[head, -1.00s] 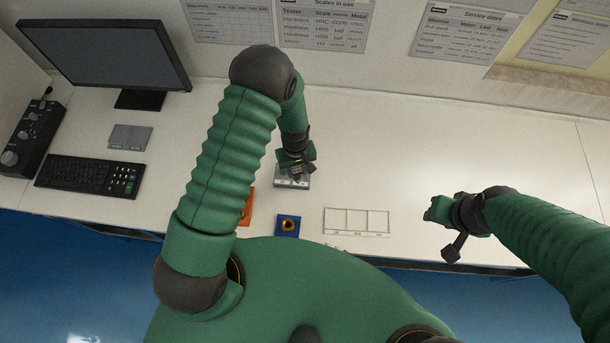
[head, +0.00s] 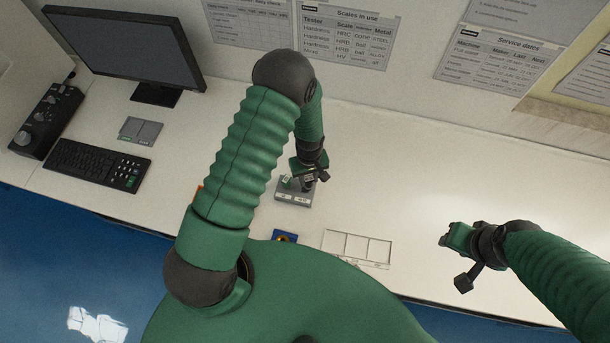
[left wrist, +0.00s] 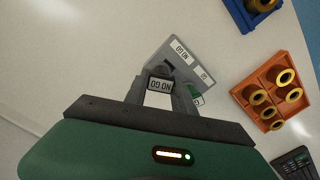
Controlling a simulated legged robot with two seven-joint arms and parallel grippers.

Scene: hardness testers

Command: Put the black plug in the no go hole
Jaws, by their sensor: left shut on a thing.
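My left gripper (head: 312,174) points down over the right back part of a grey block (head: 293,192).
An orange tray (left wrist: 270,75) holds several brass rings. A blue holder (head: 285,237) with a ring sits near the front edge. A white divided tray (head: 357,248) lies right of it. Monitor, keyboard (head: 98,164) and control box stand left. The desk's right side is clear.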

